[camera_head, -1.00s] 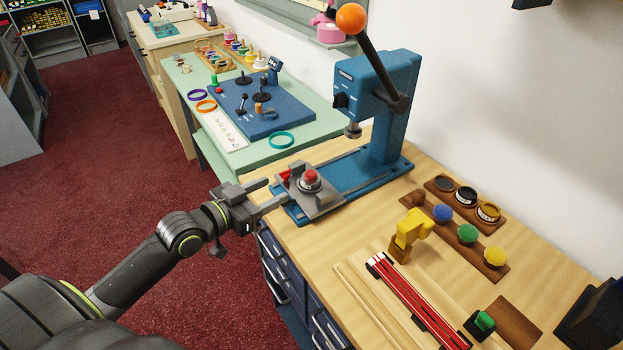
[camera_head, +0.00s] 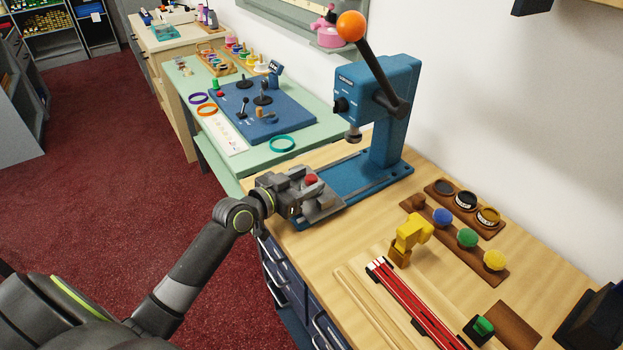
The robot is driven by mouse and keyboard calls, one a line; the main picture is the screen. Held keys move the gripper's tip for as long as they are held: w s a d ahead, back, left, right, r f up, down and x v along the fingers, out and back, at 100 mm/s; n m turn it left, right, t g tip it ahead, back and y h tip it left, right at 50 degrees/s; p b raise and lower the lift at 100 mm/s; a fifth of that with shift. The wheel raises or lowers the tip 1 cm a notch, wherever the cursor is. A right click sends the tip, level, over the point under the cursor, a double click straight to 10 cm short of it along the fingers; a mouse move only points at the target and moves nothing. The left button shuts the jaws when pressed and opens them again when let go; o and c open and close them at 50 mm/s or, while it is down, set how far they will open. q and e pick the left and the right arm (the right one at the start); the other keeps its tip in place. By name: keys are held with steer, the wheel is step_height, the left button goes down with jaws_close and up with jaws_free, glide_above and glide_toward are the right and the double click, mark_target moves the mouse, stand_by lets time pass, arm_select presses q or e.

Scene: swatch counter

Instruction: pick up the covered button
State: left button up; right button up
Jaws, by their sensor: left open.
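The covered button (camera_head: 311,180) shows as a small red top on the grey sliding plate (camera_head: 318,213) of the blue press (camera_head: 388,125). My left gripper (camera_head: 305,183) is at the button, coming from the left over the plate. Its jaws are open, with the red top between or right beside the fingertips. The gripper hides the lower part of the button, so I cannot tell whether the fingers touch it. My right gripper is not in view.
A yellow tool (camera_head: 409,238), coloured balls on a wooden rack (camera_head: 489,268) and red strips (camera_head: 420,310) lie to the right. A green table (camera_head: 317,137) stands behind.

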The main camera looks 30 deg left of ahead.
arm_select(q)
steer(key=shift+s, duration=0.1)
steer(key=c, duration=1)
steer(key=shift+c, duration=0.2)
steer(key=shift+r, duration=0.1)
